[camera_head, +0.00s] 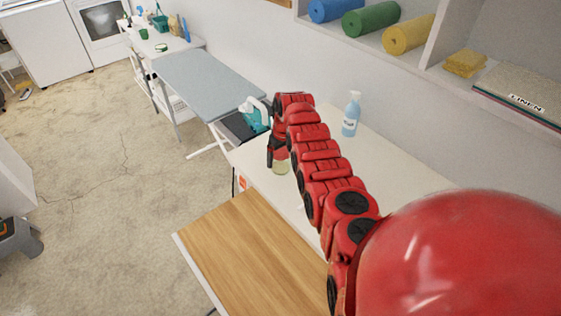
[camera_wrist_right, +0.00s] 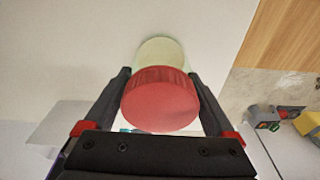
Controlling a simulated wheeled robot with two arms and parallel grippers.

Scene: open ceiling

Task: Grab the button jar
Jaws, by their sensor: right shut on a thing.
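The button jar has a red lid and a pale greenish, see-through body, and shows in the right wrist view (camera_wrist_right: 160,103). My right gripper (camera_wrist_right: 160,92) has a finger on each side of the red lid and is shut on it. In the head view the pale jar (camera_head: 281,168) shows beneath my right gripper (camera_head: 276,158), over the white tabletop. The gripper hides its lid there. I cannot tell whether the jar touches the tabletop. My left gripper is not in view.
A blue spray bottle (camera_head: 351,114) stands on the white table (camera_head: 395,160). A teal iron (camera_head: 256,112) rests at the end of the ironing board (camera_head: 210,80). A wooden surface (camera_head: 240,250) lies in front. A shelf with rolled towels (camera_head: 372,20) hangs above.

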